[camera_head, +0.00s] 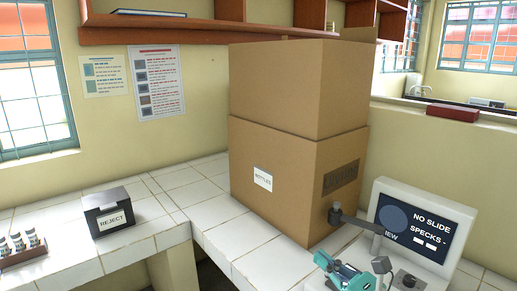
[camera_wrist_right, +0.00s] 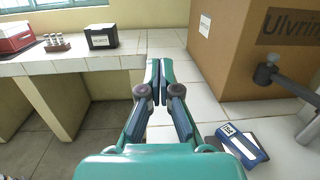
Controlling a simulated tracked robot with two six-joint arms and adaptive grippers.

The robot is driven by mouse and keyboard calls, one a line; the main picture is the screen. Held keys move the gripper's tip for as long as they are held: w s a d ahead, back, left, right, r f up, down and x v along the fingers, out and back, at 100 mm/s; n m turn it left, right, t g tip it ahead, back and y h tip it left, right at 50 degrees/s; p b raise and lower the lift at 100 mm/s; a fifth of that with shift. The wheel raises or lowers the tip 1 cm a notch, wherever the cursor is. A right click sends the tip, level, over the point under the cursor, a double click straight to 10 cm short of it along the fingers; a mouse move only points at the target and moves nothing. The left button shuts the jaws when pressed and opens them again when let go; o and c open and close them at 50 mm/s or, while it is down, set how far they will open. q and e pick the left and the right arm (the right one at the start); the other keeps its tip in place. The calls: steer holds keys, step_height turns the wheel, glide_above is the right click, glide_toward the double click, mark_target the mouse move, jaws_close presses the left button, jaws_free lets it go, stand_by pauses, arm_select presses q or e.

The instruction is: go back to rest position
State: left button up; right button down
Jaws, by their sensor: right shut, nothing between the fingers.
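My right gripper (camera_head: 326,262) is at the bottom of the head view, right of centre, in front of the screen device. In the right wrist view its two fingers (camera_wrist_right: 157,66) are close together at the tips, with nothing held between them. They point toward the tiled counter near the cardboard boxes. My left gripper does not show in either view.
Stacked cardboard boxes (camera_head: 268,170) stand in the corner. A screen device (camera_head: 418,225) reading "NO SLIDE" and a dark arm on a post (camera_wrist_right: 285,82) are at right. A blue-and-white item (camera_wrist_right: 243,145) lies nearby. A black REJECT box (camera_head: 110,210) and vial rack (camera_head: 22,252) stand left.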

steer(key=s+a+f+n+g, duration=0.3)
steer(key=f+g, duration=0.1)
steer(key=f, duration=0.4)
steer(key=s+a+f+n+g, duration=0.3)
steer(key=s+f+g, duration=0.1)
steer(key=f, duration=0.4)
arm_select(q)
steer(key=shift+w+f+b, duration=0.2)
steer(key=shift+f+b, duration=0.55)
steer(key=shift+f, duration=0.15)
arm_select(e)
steer(key=s+d+f+n+g+h, duration=0.1)
steer(key=s+f+n+g+h, duration=0.1)
steer(key=s+f+n, duration=0.4)
steer(key=s+d+f+n+g+h, duration=0.1)
steer(key=s+f+n, duration=0.4)
steer(key=f, duration=0.7)
steer(key=s+d+f+n+g+h, duration=0.2)
steer(key=s+f+n, duration=0.4)
steer(key=f+n, duration=0.3)
steer(key=shift+s+f+n+g+h, duration=0.3)
steer(key=shift+f+g+h, duration=0.25)
steer(key=shift+g+h, duration=0.4)
